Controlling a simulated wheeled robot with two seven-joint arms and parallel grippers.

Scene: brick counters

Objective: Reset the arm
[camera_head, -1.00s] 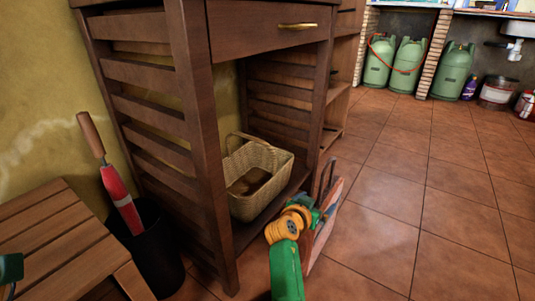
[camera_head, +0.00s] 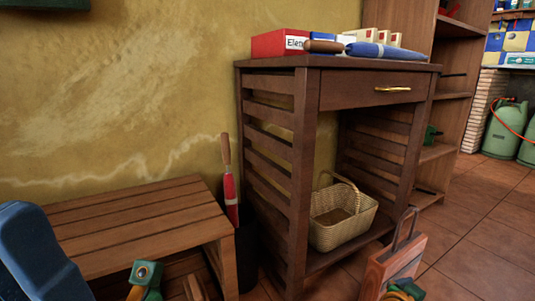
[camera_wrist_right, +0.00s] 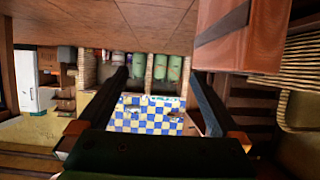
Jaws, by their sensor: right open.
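In the right wrist view, which shows the room upside down, my right gripper (camera_wrist_right: 160,85) has its two dark fingers spread wide, with nothing between them. A yellow and green part of my right arm (camera_head: 403,290) shows at the bottom right of the head view, beside the reddish carrier; the gripper itself is not clear there. A dark blue shape and a green and yellow joint of mine show at the lower left of the head view. I cannot make out left gripper fingers.
A dark wooden table (camera_head: 305,150) holds red and white boxes on top and a wicker basket (camera_head: 340,222) on its low shelf. A slatted bench (camera_head: 140,225) and black bin (camera_head: 246,255) stand left. A reddish carrier (camera_head: 395,265) stands on the floor. Tiled floor at right is open.

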